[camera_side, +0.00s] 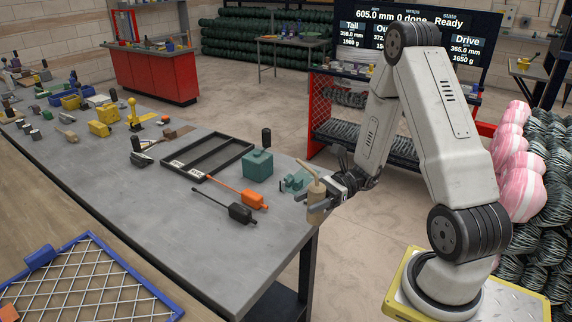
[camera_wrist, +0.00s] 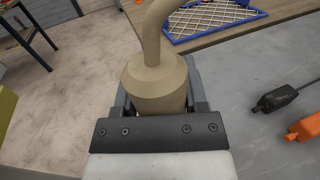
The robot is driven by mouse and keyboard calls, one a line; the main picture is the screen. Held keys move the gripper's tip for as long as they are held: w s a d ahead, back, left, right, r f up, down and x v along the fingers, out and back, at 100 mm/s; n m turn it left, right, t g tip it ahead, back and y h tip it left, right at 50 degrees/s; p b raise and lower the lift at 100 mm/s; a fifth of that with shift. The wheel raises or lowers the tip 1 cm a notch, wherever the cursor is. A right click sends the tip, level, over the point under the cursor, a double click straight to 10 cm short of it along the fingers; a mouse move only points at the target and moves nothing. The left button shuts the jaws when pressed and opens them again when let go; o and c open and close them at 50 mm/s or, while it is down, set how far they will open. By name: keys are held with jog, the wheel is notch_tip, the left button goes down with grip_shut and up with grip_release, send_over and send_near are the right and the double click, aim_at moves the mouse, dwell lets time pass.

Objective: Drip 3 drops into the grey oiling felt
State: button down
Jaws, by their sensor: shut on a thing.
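My gripper (camera_side: 326,201) is shut on a beige oil bottle with a thin bent spout (camera_side: 316,203), at the near right corner of the grey table. In the wrist view the oil bottle (camera_wrist: 156,82) stands between the fingers (camera_wrist: 158,98), its round shoulder and curved spout showing and its lower body partly hidden by my gripper. In the side view the spout points up and to the left. I cannot pick out the grey oiling felt for sure in either view.
On the grey table (camera_side: 150,190) lie an orange-handled tool (camera_side: 252,199), a black-handled tool (camera_side: 240,213), a black tray (camera_side: 245,147), and a teal block with a black knob (camera_side: 258,165). A blue-framed mesh panel (camera_side: 150,290) is at the front left. Bare tabletop lies at the front.

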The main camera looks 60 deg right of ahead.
jog(key=shift+s+a+r, duration=0.1)
jog(key=shift+s+r, duration=0.2)
jog(key=shift+s, duration=0.35)
jog(key=shift+s+a+r, duration=0.1)
jog(key=shift+s+r, duration=0.15)
jog(key=shift+s, duration=0.35)
jog(key=shift+w+d, duration=0.1)
jog(key=shift+w+d+f+m+t, duration=0.3)
jog(key=shift+w+m+t, duration=0.1)
jog(key=shift+w+t, duration=0.1)
jog(key=shift+w+d+f+m+t+h, duration=1.55)
jog(key=shift+d+m+h, duration=0.55)
jog(key=shift+d, duration=0.35)
jog(key=shift+w+d+f+m+t+h, duration=1.4)
jog(key=shift+d+f+m+h, duration=0.25)
jog(key=shift+d+m+h, duration=0.55)
jog(key=shift+w+d+f+m+t+h, duration=1.5)
jog(key=shift+d+m+h, duration=0.55)
jog(key=shift+d, duration=0.65)
jog(key=shift+s+f+m, duration=0.15)
jog(key=shift+m, duration=0.1)
jog(key=f+m, duration=0.1)
jog(key=a+f+m+g, duration=0.1)
jog(key=s+f+m, duration=0.1)
jog(key=shift+a+y, duration=0.35)
jog(key=shift+s+a+f+m+g+y, duration=0.15)
jog(key=shift+f+m+g+y, duration=0.3)
jog(key=shift+m, duration=0.75)
